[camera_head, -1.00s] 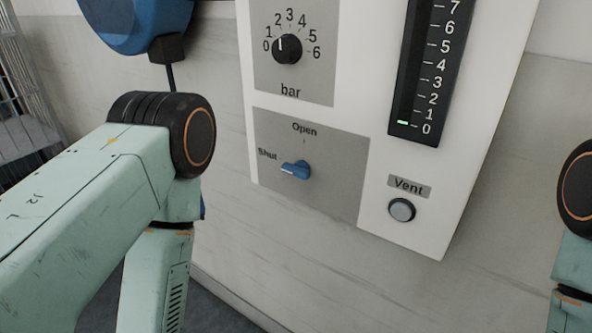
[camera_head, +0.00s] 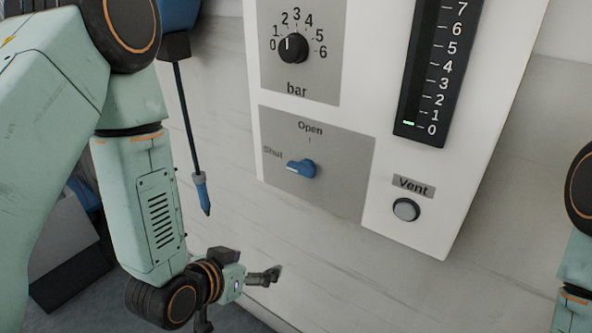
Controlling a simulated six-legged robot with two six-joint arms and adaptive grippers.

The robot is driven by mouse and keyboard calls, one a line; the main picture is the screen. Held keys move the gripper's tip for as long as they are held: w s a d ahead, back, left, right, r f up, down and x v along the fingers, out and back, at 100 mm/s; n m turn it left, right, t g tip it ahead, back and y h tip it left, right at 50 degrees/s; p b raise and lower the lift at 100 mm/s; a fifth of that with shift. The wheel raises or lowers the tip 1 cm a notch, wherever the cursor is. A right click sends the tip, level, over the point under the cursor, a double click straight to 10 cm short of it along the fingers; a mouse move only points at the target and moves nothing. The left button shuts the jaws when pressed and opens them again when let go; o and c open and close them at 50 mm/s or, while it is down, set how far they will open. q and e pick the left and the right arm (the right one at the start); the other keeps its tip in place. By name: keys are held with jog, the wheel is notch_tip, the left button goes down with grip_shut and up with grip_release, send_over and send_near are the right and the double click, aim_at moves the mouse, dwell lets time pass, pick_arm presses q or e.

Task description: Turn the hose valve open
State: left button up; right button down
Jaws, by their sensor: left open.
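The hose valve is a small blue lever (camera_head: 301,168) on a grey plate (camera_head: 345,185) of the white wall panel. Its white-marked end points left, toward the word "Shut"; the word "Open" is above it. My left gripper (camera_head: 264,277) is below the panel's lower left, apart from the valve and lower than it. It is open and small in view, with nothing seen between its fingers. My right gripper is outside the view; only part of my right arm (camera_head: 577,245) shows at the right edge.
Above the valve are a black bar dial (camera_head: 292,47) and a black gauge (camera_head: 431,75) with a green light near 0. A round Vent button (camera_head: 405,209) is at lower right. A blue-tipped hose (camera_head: 203,192) hangs left of the panel. The wall below the panel is bare.

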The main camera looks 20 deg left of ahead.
aim_at(298, 171)
pick_arm(q)
jog(key=w+d+r+m+t+h, duration=0.1)
jog(key=w+r+t+h, duration=0.15)
jog(key=r, duration=0.45)
jog(key=w+d+r+m+t+h, duration=0.15)
jog(key=r+t, duration=0.25)
jog(key=r, duration=0.4)
jog(key=shift+y, duration=0.3)
jog(key=x, duration=0.8)
jog(key=shift+w+f, duration=0.25)
jog(key=shift+d, duration=0.1)
jog(key=shift+c, duration=0.3)
jog(key=c, duration=1.1)
